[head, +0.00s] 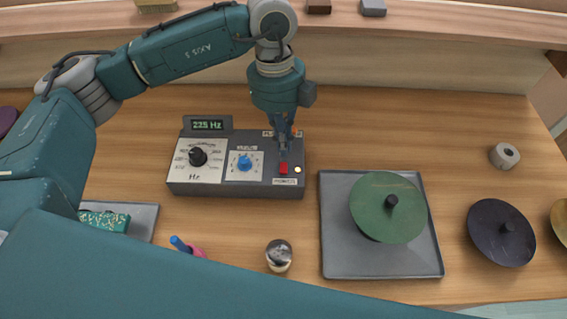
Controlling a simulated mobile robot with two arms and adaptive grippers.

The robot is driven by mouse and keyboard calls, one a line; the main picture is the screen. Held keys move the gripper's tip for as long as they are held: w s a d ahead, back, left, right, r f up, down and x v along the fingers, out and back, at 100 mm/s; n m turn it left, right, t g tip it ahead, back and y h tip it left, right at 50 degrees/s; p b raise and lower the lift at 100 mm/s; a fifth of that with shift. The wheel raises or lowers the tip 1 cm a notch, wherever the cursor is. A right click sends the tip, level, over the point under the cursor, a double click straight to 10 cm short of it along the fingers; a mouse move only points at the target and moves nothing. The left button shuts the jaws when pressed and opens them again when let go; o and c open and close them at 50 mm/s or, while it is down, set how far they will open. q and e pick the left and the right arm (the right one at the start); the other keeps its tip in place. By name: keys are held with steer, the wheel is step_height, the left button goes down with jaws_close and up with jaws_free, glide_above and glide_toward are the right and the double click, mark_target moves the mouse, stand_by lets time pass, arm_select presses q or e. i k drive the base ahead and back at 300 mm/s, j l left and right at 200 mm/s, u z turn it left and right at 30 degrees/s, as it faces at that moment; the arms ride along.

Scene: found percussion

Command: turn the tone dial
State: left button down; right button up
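A dark grey tone box (236,190) stands on the wooden table, left of centre. Its small display (208,125) reads 225 Hz. A black dial (198,156) marked Hz sits on a pale scale plate on its left side. My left gripper (284,152) points down just over the red switch, to the right of both knobs. Its fingertips look together; contact with the switch is unclear. My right gripper is out of view.
A grey tray (335,250) holds a green disc (377,197). A dark disc (501,232), a tape-like roll (504,156) and a shiny metal object (279,255) stand on the table. A teal patterned block (105,220) lies on another tray (145,218). My teal arm covers the front left.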

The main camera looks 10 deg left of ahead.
mark_target(197, 158)
steer(key=k, duration=2)
